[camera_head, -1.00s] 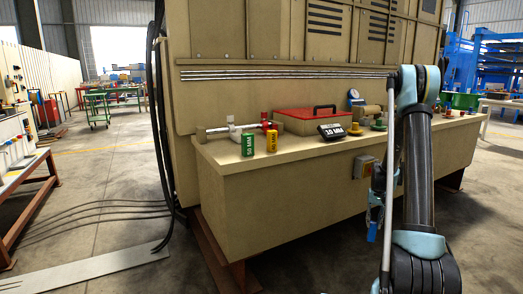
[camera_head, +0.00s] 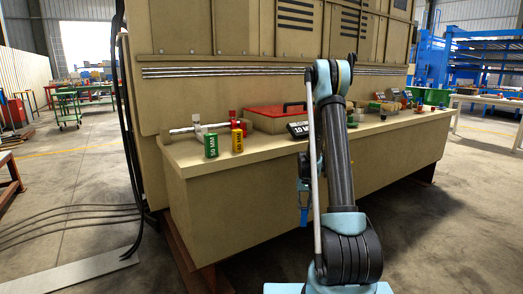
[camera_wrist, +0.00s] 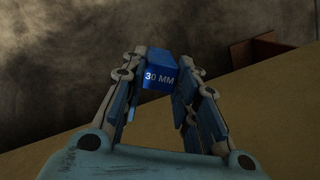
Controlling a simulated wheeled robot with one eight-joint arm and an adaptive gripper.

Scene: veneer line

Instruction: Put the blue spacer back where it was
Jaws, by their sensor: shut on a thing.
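In the wrist view, the blue spacer (camera_wrist: 160,75), marked 30 MM, is between the fingertips of my gripper (camera_wrist: 158,85), which is shut on it. In the head view, my gripper (camera_head: 304,190) hangs in front of the bench's front face, partly hidden by my arm. A green 50 MM spacer (camera_head: 211,146) and a yellow spacer (camera_head: 237,142) stand upright side by side on the left part of the bench top (camera_head: 190,158).
A metal bar with white and red fittings (camera_head: 196,130) lies behind the spacers. A red-lidded case (camera_head: 265,117) and a dark display block (camera_head: 298,130) stand to their right. Small items (camera_head: 390,107) crowd the bench farther right. Cables (camera_head: 133,170) run down at left.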

